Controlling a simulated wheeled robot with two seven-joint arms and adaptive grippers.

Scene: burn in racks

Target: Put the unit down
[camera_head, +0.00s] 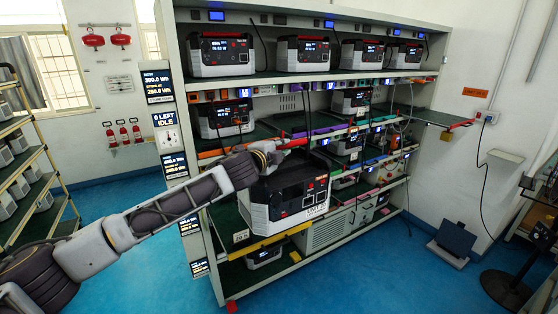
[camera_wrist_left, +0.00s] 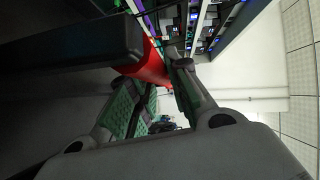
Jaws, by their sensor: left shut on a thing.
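The unit (camera_head: 290,197), a white and black power station with a small screen and sockets on its front, is at the lower shelf with the yellow edge (camera_head: 262,244). I cannot tell whether its base touches the shelf. My left gripper (camera_head: 268,155) is at the top of the unit, shut on its red handle (camera_head: 296,143). In the left wrist view, the left gripper's green-padded fingers (camera_wrist_left: 156,75) are on either side of the red handle (camera_wrist_left: 146,68), beside the unit's dark body (camera_wrist_left: 70,45). My right gripper is not in view.
Similar units stand on the upper shelf (camera_head: 222,55) and on the middle shelves (camera_head: 225,120). Another unit (camera_head: 264,255) sits low beneath the held one. A side board (camera_head: 425,116) sticks out at right. A rack (camera_head: 20,165) stands at far left. Blue floor is clear in front.

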